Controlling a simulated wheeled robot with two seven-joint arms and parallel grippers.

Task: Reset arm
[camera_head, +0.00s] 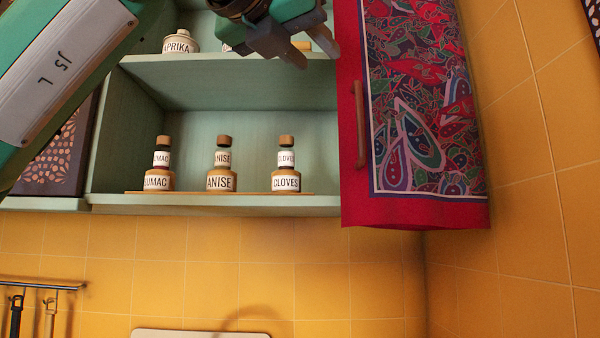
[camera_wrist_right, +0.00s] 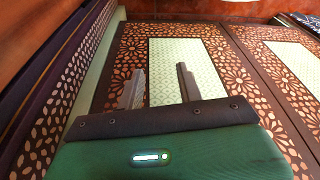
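My left gripper (camera_head: 304,56) is at the top of the head view, in front of the upper cabinet shelf. Its two fingertips look apart, with nothing visible between them. My left arm comes in from the upper left. My right gripper (camera_wrist_right: 160,84) shows in the right wrist view with its two fingers apart and nothing between them. It faces a dark panel with cut-out flower patterns and a pale centre (camera_wrist_right: 215,65). My right gripper is not seen in the head view.
An open green cabinet (camera_head: 220,84) holds sumac (camera_head: 159,181), anise (camera_head: 222,181) and cloves (camera_head: 286,183) jars on its lower shelf. A paprika jar (camera_head: 180,42) stands above. A red patterned door (camera_head: 420,208) with a handle (camera_head: 359,125) hangs at right. Yellow tiles lie below.

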